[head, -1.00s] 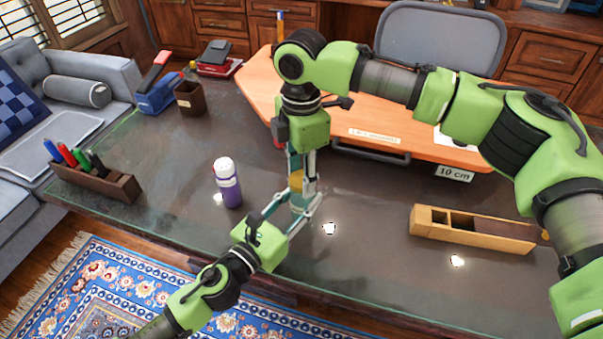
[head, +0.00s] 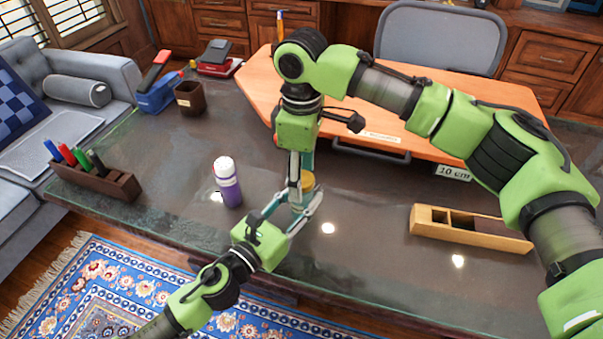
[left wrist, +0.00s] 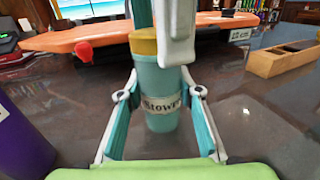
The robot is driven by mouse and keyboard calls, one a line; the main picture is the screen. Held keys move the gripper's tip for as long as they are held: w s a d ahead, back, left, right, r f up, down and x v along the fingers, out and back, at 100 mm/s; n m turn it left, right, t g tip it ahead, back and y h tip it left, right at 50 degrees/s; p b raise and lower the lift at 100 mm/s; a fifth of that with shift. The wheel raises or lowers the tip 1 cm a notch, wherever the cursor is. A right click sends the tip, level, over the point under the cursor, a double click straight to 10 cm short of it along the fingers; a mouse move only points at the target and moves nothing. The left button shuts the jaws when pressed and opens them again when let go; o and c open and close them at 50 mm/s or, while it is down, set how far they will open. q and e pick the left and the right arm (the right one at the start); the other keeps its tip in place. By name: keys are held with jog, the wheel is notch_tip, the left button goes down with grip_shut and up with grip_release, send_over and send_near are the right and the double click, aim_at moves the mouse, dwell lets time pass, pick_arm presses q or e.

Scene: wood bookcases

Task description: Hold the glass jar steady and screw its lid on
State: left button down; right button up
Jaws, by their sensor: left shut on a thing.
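The glass jar (left wrist: 165,98) looks pale teal, has a paper label and stands upright on the dark desk. Its gold lid (left wrist: 143,41) sits on the jar's mouth; whether its thread is engaged cannot be seen. The lid (head: 308,181) also shows in the head view, where fingers mostly hide the jar. My left gripper (head: 297,213) comes in low from the front left and is shut on the jar, one finger on each side. My right gripper (head: 302,180) points down from above, its fingers in front of and behind the lid. Whether they press on it is unclear.
A purple-and-white bottle (head: 228,183) stands left of the jar. A wooden block with compartments (head: 470,232) lies to the right. A pen holder (head: 95,182) is at the far left. The orange board (head: 262,88) lies behind the grippers. The desk between the jar and wooden block is clear.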

notch_tip(320, 180, up, 12)
dwell(0.6)
pick_arm(q)
jog(key=c, duration=1.4)
grip_release()
jog(key=shift+s, duration=0.1)
jog(key=v, duration=1.2)
